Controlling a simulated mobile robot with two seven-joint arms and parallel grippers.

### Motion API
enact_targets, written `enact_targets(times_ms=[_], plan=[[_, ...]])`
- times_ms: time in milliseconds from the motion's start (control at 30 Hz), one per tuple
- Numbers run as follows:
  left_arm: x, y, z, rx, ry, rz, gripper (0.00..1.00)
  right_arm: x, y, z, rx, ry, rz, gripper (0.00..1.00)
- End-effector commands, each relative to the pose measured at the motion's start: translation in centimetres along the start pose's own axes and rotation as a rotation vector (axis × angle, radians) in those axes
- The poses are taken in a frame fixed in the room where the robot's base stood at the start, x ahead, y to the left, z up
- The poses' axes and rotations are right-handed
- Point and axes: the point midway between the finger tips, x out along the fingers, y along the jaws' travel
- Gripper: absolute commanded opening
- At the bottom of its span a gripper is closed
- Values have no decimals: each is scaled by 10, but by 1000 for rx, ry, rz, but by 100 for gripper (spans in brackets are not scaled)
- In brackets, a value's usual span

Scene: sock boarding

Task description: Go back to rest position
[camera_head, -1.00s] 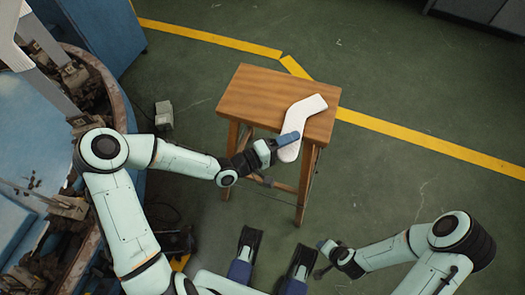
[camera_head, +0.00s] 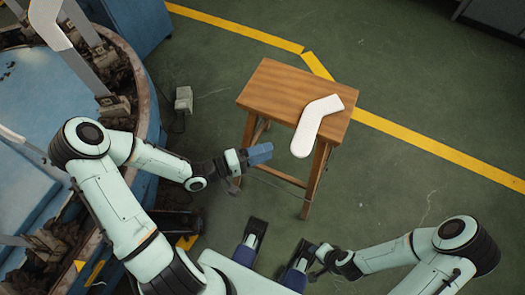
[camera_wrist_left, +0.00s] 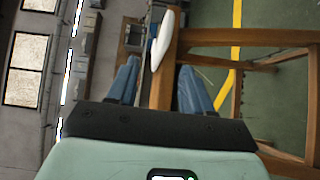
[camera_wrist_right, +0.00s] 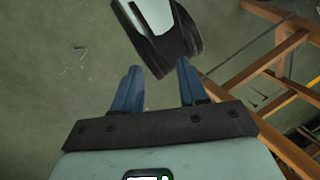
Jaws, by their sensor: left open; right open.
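My left gripper (camera_head: 258,153) is beside the left side of the wooden stool, apart from it, with blue fingers. In the left wrist view its two fingers (camera_wrist_left: 155,88) are spread and nothing is held between them. A white sock-shaped board (camera_head: 314,124) lies flat on the stool top, its lower end over the front edge. It also shows edge-on in the left wrist view (camera_wrist_left: 163,40), beyond the fingers. My right gripper is low at the bottom of the head view, partly hidden by my own parts. In the right wrist view its fingers (camera_wrist_right: 160,88) are apart and empty.
The wooden stool (camera_head: 272,88) stands on the green floor, ahead of me. A large round blue machine (camera_head: 30,90) fills the left side, close to my left arm. A small grey box (camera_head: 184,98) is on the floor between them. The floor at right is clear.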

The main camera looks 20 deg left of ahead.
Motion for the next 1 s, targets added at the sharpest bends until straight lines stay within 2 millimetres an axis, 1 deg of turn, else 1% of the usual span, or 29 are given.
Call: enact_targets(times_ms=[433, 567, 633, 667, 767, 800, 867, 900, 967, 1000], plan=[[1, 0, 0, 0, 2, -4, 50, -1, 0, 0, 0, 0, 0, 43], [7, -6, 4, -1, 23, -74, 50, -16, -4, 4, -1, -8, 0, 43], [11, -18, 11, 5, 36, -172, 50, -31, -9, 9, -2, -21, 0, 43], [13, -25, 16, 8, 37, -229, 50, -39, -11, 11, -2, -29, 0, 43], [9, -57, 43, 28, -3, -467, 50, -66, -18, 20, -3, -58, 1, 43], [3, -71, 57, 39, -38, -571, 50, -77, -21, 23, -4, -70, 2, 43], [-11, -88, 79, 61, -109, -724, 50, -91, -26, 28, -5, -90, 4, 43], [-23, -97, 94, 75, -163, -818, 50, -100, -29, 30, -5, -102, 4, 43], [-42, -105, 112, 98, -249, -947, 50, -113, -33, 32, -6, -116, 5, 43], [-55, -108, 123, 110, -304, -1021, 50, -121, -36, 33, -7, -125, 5, 43]])
